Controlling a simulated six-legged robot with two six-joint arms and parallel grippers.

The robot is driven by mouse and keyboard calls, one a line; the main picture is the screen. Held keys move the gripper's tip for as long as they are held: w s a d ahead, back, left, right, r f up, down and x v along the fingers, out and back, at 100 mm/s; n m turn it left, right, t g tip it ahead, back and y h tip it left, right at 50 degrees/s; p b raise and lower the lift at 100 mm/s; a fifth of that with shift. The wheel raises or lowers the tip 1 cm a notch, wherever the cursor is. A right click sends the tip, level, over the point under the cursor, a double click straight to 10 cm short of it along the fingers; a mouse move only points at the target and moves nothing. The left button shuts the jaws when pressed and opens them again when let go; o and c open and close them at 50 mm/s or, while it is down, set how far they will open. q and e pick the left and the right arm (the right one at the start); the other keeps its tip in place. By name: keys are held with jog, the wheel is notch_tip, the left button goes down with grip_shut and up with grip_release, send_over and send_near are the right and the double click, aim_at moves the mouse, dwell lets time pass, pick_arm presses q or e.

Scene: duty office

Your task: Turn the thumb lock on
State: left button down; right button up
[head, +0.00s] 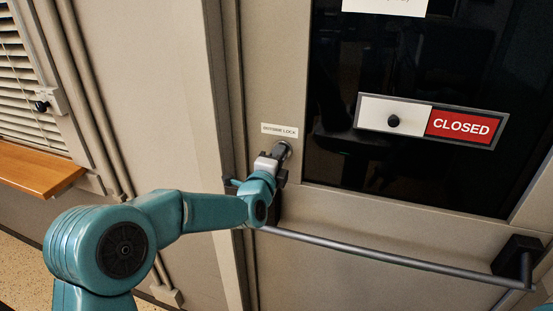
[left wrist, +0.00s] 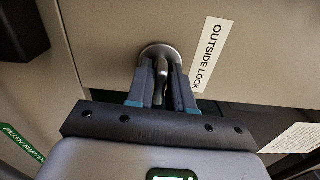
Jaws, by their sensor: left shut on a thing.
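The thumb lock (left wrist: 161,50) is a round metal plate with a small turn piece on the door, beside an "OUTSIDE LOCK" label (left wrist: 207,54). The label also shows in the head view (head: 280,130), just above the lock's round plate (head: 283,149). My left gripper (left wrist: 161,77) is at the lock, its two fingers shut on the turn piece between them. In the head view my left gripper (head: 272,160) covers most of the lock. The turn piece's exact angle is hard to tell. My right gripper is not in view.
The door has a dark glass pane with a sliding "CLOSED" sign (head: 432,121) on it. A push bar (head: 390,262) runs across the door below the lock. A wooden ledge (head: 38,171) and window blinds (head: 22,95) are at the left.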

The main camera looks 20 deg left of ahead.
pick_arm(q)
jog(key=c, duration=1.2)
grip_release()
jog(key=shift+s, duration=0.1)
jog(key=shift+s+f+b, duration=0.1)
jog(key=shift+s+b, duration=0.25)
jog(key=s+b, duration=0.3)
jog(key=s, duration=0.5)
jog(key=shift+a, duration=0.15)
